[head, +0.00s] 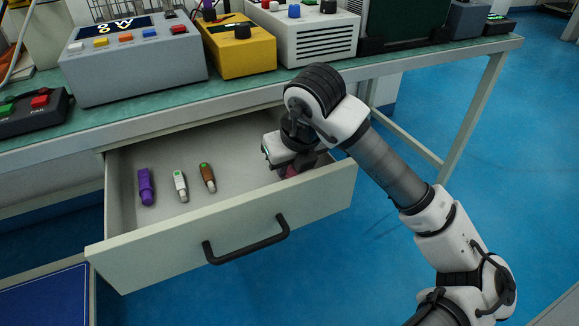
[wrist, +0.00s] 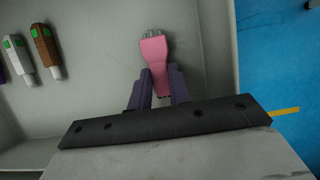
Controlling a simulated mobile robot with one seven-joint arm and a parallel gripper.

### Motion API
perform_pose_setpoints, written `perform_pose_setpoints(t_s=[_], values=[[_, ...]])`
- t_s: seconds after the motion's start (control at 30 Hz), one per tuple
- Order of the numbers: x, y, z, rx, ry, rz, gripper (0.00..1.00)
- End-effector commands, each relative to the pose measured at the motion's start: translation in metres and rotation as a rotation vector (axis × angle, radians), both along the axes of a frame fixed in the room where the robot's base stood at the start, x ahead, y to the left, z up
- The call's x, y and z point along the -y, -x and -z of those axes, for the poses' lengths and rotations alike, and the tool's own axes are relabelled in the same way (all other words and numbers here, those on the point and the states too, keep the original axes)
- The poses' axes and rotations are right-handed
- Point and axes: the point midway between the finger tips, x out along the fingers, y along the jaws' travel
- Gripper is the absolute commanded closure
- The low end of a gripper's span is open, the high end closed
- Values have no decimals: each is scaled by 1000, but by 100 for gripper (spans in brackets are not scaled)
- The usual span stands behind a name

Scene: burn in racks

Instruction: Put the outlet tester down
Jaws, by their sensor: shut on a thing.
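A pink device with a plug-like end, which looks like the outlet tester (wrist: 155,48), is held between the two dark fingers of my gripper (wrist: 162,88) in the wrist view. In the head view my gripper (head: 290,166) points down into the right end of the open drawer (head: 228,215). There only a small pink part of the tester shows, and my gripper and the drawer front hide the rest. The tester is over the drawer floor, near the right wall. I cannot tell whether it touches the floor.
A purple device (head: 146,187), a white one (head: 180,186) and a brown one (head: 207,178) lie in the drawer's left half. The drawer floor between the brown one and my gripper is clear. The bench (head: 240,94) above carries a grey instrument (head: 135,70) and a yellow one (head: 238,52).

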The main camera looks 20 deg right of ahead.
Motion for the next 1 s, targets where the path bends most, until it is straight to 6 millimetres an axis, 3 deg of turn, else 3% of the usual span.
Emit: perform_pose_setpoints(t_s=[0.43, 0.47, 0.6, 1.0], values=[[0, 0, 7, 2, 1, -1, 100], [0, 0, 5, 1, 1, -1, 77], [0, 0, 5, 1, 1, -1, 59], [0, 0, -1, 1, 0, -1, 59]])
